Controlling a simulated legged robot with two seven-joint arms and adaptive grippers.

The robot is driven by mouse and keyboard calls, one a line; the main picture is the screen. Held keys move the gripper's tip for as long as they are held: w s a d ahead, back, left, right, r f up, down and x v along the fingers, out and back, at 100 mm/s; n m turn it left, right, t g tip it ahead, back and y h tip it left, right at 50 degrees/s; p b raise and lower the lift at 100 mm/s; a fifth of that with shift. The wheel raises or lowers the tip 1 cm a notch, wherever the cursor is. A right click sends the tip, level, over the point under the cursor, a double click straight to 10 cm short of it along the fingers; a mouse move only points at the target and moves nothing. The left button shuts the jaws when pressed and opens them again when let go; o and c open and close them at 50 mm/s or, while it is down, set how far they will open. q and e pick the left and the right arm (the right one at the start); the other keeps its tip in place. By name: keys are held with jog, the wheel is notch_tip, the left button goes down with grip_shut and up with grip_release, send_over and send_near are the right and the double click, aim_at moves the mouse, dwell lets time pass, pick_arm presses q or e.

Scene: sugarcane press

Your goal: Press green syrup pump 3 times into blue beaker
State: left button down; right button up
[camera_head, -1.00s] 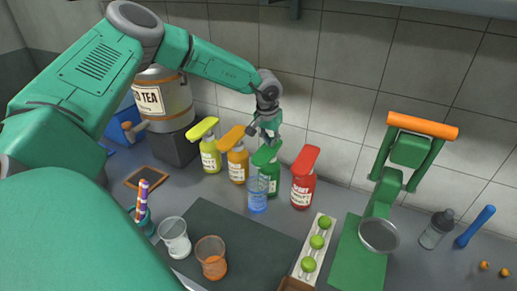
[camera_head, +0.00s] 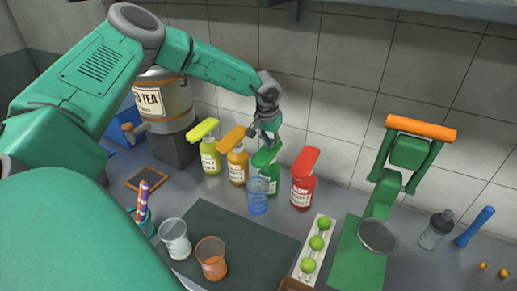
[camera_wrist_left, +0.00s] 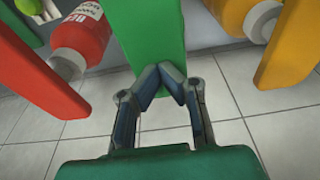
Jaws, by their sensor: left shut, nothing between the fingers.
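The green syrup pump (camera_head: 270,178) stands at the back between the orange and red pumps. Its flat green head (camera_head: 265,156) tilts toward the front; in the left wrist view the head (camera_wrist_left: 150,30) runs under the fingertips. The blue beaker (camera_head: 257,197) stands upright in front of the green bottle, below the front end of the head, and hides part of the bottle. My left gripper (camera_head: 263,138) is shut and empty, fingertips together just over the green head; the wrist view shows it too (camera_wrist_left: 172,72). I cannot tell whether it touches. My right gripper is not in view.
The orange pump (camera_head: 237,167) and yellow pump (camera_head: 210,157) stand left of the green one, the red pump (camera_head: 302,190) close on its right. Two glasses stand on the front left, one clear (camera_head: 174,240), one with orange contents (camera_head: 211,262). A green press (camera_head: 381,195) stands right.

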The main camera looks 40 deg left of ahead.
pick_arm(q)
jog(key=shift+r+p, duration=0.45)
jog(key=shift+r, duration=1.5)
notch_tip(320, 180, up, 6)
dwell(0.3)
